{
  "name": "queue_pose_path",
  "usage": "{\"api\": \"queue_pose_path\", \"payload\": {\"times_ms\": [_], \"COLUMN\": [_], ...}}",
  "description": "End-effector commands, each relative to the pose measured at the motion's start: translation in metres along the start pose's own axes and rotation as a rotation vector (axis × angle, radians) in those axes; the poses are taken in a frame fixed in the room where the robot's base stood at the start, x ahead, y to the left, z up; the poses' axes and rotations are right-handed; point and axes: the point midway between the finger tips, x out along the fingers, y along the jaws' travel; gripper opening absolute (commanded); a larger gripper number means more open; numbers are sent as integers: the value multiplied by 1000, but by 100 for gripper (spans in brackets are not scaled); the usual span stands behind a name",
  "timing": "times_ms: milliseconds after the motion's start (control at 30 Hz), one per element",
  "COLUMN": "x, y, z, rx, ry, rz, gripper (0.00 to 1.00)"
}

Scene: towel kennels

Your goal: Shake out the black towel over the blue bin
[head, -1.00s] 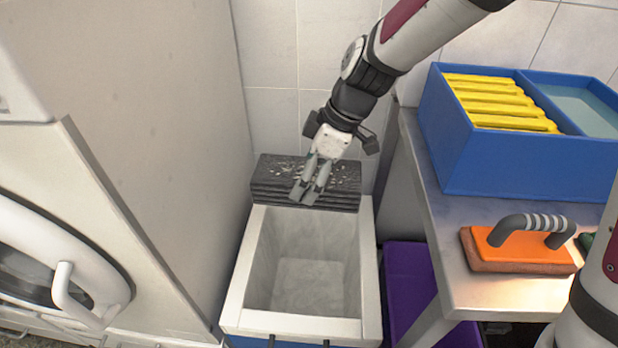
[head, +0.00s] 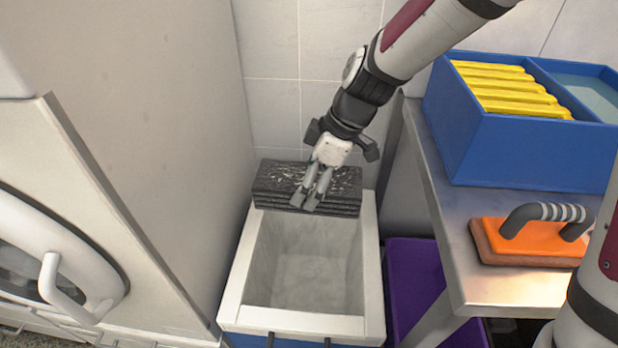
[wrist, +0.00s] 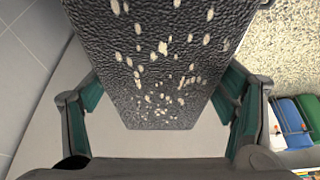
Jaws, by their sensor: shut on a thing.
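The black towel (head: 270,180) is a flat, folded stack with pale flecks on its top, at the far end of the blue bin (head: 232,318). The bin has a pale rim and lining, and its blue outside shows only low at the front. My gripper (head: 309,203) is shut on the towel. In the wrist view the towel (wrist: 165,50) extends between the fingers of my gripper (wrist: 163,82), with many pale flecks on its dark, rough surface. The towel covers the bin's far rim in the head view; I cannot tell its height above it.
A white machine (head: 150,150) with a round door stands close on the left. On the right a metal table (head: 500,292) holds a blue box (head: 530,160) with yellow items and an orange-backed brush (head: 530,240). A purple container (head: 415,285) stands below. A tiled wall is behind.

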Motion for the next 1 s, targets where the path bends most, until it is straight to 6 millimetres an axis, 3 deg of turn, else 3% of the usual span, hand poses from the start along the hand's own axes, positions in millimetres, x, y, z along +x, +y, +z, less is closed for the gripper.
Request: {"api": "queue_pose_path", "payload": {"times_ms": [100,200,233,267,333,367,400,500,533,567,633,667,700,800,833,867,933,1000], "x": [-3,-48,-51,-43,-5,2,0,-48,-51,-43,-4,2,0,-48,-51,-43,-4,0], "y": [1,2,1,0,-3,-2,0,2,1,0,-3,-2,0,2,1,0,-3,0], "z": [-2,-20,-21,-17,-1,1,0,-20,-21,-17,-1,1,0,-20,-21,-17,-1,0], "rx": [-1,-4,-2,2,6,5,0,-5,-3,1,6,5,0,-5,-3,1,6,0], "ry": [1,3,1,-1,-3,-2,0,3,1,-1,-3,-2,0,3,1,-1,-3,0], "rz": [3,13,8,-2,-14,-10,-1,14,8,-2,-14,-10,-1,14,8,-2,-14,-1], "gripper": [45,45,45,45,45,45,45,45,45,45,45,45,45,45,45,45,45,45]}}
